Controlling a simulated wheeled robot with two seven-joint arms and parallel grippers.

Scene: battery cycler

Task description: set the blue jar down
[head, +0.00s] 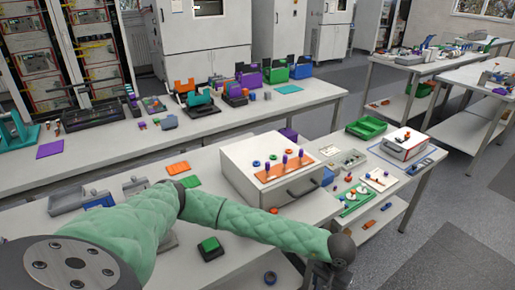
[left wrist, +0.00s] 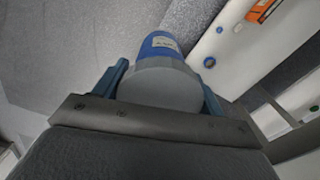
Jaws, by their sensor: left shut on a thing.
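The blue jar (left wrist: 158,43) shows in the left wrist view, with a grey round end facing the camera and a small white label on its blue side. My left gripper (left wrist: 164,82) is shut on it, with one finger on each side. In the head view my green left arm reaches across the front of the table, and its dark gripper (head: 322,274) is at the bottom edge, partly cut off. The jar cannot be made out there. My right gripper is not in view.
A white box (head: 240,172) with an orange peg plate (head: 285,166) stands on the near table.

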